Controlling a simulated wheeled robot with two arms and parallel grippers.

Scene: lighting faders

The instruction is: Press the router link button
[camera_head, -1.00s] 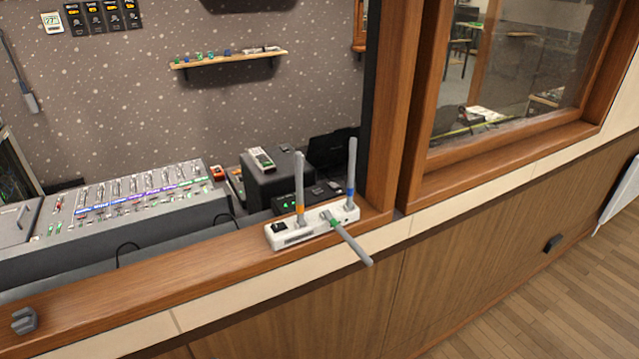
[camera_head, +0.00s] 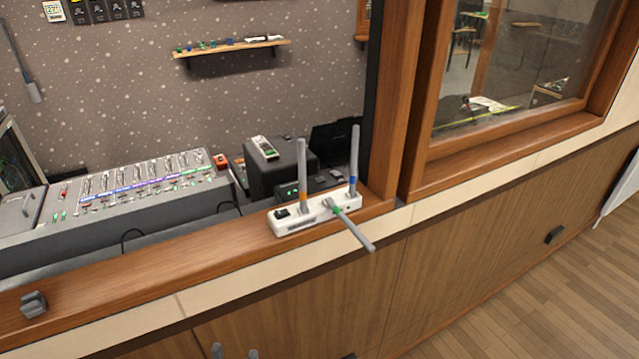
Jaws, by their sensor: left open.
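The router (camera_head: 312,213) is a white box on the wooden ledge, with three grey antennas banded orange, green and blue. Two antennas stand upright and the green-banded one leans out over the front edge. A small black button or switch (camera_head: 281,213) shows on the left end of its top; I cannot read a label. My left gripper (camera_head: 235,352) shows only as two grey fingertips, apart and empty, at the bottom edge. In the picture it is below the router, in front of the wood panelling, and touches nothing visible. My right gripper is not in view.
The wooden ledge (camera_head: 130,269) runs along the front, with a grey clip-like piece (camera_head: 33,304) at its left. A fader console (camera_head: 130,200) and a black box (camera_head: 275,168) stand behind it. A window post (camera_head: 398,100) rises right of the router. The floor at right is clear.

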